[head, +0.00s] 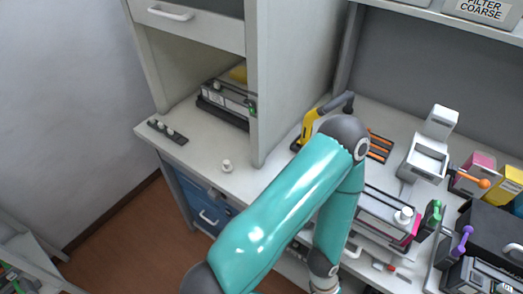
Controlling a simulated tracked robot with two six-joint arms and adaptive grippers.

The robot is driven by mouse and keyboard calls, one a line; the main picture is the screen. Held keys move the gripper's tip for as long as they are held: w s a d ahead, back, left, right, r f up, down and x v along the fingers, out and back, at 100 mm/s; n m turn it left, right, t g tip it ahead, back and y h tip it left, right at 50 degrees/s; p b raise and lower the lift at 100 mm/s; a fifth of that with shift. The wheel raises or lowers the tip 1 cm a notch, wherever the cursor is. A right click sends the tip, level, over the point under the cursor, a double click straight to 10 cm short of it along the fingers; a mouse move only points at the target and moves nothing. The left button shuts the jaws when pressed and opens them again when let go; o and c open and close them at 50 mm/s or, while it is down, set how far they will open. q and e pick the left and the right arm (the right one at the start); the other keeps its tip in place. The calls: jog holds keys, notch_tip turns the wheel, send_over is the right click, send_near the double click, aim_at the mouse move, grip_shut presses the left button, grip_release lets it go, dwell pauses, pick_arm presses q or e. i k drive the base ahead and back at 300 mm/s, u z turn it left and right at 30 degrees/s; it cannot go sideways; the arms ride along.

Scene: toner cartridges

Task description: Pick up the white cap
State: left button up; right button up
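A small white cap (227,166) stands alone on the light counter (205,150), left of the cabinet's upright panel. Another white knob-like cap (404,215) sits on a cartridge with a magenta end (385,212), right of my arm. Small light caps also sit on a dark strip (167,132) at the counter's left end. One teal arm of mine crosses the middle, its elbow high and its forearm pointing down to the bottom edge. My arm hides part of the counter and the cartridge's left side.
A cartridge in a dark tray (228,103) sits inside the open cabinet. A yellow and black tool (310,125) lies behind my elbow. A white stand (430,155), boxes and coloured-handled parts crowd the right. The counter around the lone cap is clear.

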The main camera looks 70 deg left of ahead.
aim_at(227, 168)
jog(key=z, duration=0.15)
jog(key=k, duration=1.65)
jog(key=u, duration=0.65)
jog(key=i, duration=0.7)
jog(key=u, duration=0.4)
